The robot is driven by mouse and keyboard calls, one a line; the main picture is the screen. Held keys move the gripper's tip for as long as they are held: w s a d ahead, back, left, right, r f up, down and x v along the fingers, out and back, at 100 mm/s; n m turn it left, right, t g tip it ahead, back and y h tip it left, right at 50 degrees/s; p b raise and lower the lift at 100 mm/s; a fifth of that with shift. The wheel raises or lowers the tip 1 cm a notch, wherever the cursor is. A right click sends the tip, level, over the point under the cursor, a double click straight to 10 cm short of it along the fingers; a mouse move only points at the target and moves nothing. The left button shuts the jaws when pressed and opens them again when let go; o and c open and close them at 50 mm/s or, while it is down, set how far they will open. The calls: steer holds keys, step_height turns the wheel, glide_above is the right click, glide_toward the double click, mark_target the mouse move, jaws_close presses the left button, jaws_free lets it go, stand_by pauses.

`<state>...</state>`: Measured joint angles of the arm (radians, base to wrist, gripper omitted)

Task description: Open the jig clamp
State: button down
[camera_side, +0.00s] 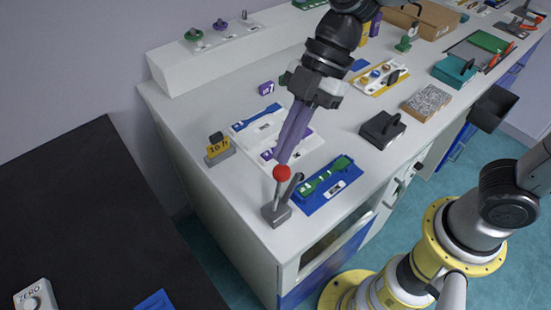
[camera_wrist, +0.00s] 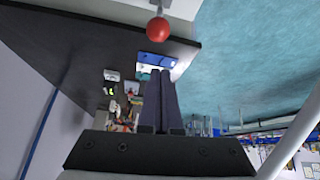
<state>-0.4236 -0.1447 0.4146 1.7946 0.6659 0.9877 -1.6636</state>
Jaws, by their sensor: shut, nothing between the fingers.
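The jig clamp (camera_side: 276,213) is a small grey block at the front corner of the white bench, with a thin upright lever topped by a red ball knob (camera_side: 282,173). A dark bar (camera_side: 293,186) slants up from it towards the right. Beside it lies a blue jig (camera_side: 327,188) holding a green dumbbell-shaped piece (camera_side: 325,177). My gripper (camera_side: 282,161) points down with its long fingers together and empty, the tips close above the knob; contact cannot be told. In the wrist view the red knob (camera_wrist: 159,30) shows beyond the fingertips (camera_wrist: 160,72).
A white plate with a blue specimen (camera_side: 257,118) lies behind the jig. The bench's front edge is near the clamp. A dark table (camera_side: 90,210) is at left.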

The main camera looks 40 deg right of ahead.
steer(key=d+r, duration=0.3)
steer(key=d, duration=0.1)
steer(key=shift+w+d+r, duration=0.15)
steer(key=shift+d+r, duration=0.15)
steer(key=shift+d, duration=0.1)
steer(key=s+d+f+m+t+h, duration=0.1)
steer(key=s+d+m+t+h, duration=0.2)
steer(key=s+d+m, duration=0.3)
steer(key=s+d+f+m+t+h, duration=0.1)
steer(key=s+d+m+t+h, duration=0.2)
steer(key=d+m, duration=1)
steer(key=shift+s+d+m+h, duration=0.35)
steer(key=shift+s+d, duration=0.35)
steer(key=shift+s, duration=0.7)
